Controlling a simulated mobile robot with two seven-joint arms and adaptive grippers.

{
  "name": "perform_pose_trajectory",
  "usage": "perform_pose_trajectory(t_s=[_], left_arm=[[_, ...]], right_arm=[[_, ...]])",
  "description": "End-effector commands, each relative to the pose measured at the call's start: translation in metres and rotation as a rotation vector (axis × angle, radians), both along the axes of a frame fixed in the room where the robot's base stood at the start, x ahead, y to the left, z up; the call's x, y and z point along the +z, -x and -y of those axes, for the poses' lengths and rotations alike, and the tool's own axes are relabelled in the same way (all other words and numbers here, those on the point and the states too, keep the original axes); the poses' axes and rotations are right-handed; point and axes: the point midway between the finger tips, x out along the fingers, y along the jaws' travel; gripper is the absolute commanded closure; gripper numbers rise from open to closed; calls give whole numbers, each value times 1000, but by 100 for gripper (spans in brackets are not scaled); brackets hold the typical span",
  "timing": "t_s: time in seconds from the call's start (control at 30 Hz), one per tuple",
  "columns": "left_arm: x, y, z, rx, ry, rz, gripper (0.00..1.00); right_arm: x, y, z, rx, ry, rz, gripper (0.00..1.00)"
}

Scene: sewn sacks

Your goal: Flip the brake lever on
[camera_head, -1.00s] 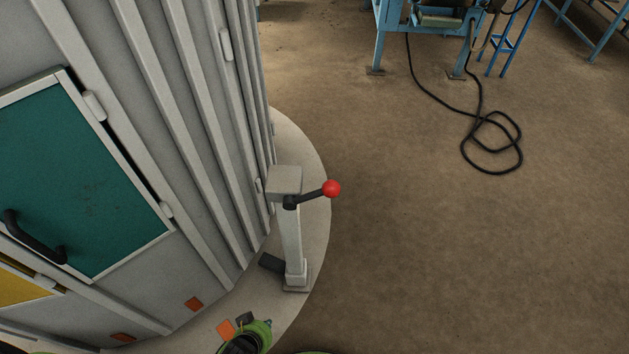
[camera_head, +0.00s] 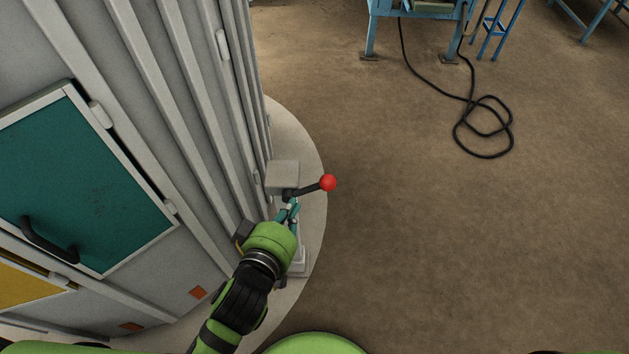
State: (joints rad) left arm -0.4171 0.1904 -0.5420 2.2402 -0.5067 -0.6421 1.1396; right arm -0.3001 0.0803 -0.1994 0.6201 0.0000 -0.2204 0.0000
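The brake lever is a short dark rod with a red ball (camera_head: 328,183) at its end. It sticks out to the right and slightly up from under the grey block (camera_head: 283,176) on top of a pale post. My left gripper (camera_head: 289,208) has teal fingers, which look apart with nothing between them. It is just below the block and the lever's pivot, in front of the post, and hides much of the post. The red ball lies up and right of the fingers, clear of them. My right gripper is not in view.
A grey ribbed round cabinet (camera_head: 190,130) with a teal door (camera_head: 85,190) and dark handle fills the left. It stands on a pale round base (camera_head: 305,150). A black cable (camera_head: 485,153) lies on the floor below a blue bench.

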Motion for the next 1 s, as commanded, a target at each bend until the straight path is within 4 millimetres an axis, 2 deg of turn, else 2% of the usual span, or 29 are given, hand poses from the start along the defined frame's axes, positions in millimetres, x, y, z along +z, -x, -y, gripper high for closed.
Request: perform_pose_trajectory(t_s=[0.23,0.37,0.83,1.0], left_arm=[[-1,-1,0,-1,-2,1,100],[-4,-11,3,-1,-4,1,100],[-34,-90,26,-1,-4,2,100],[-55,-98,39,-2,-2,-2,100]], right_arm=[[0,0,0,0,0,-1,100],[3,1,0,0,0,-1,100],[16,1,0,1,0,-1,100],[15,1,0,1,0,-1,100]])
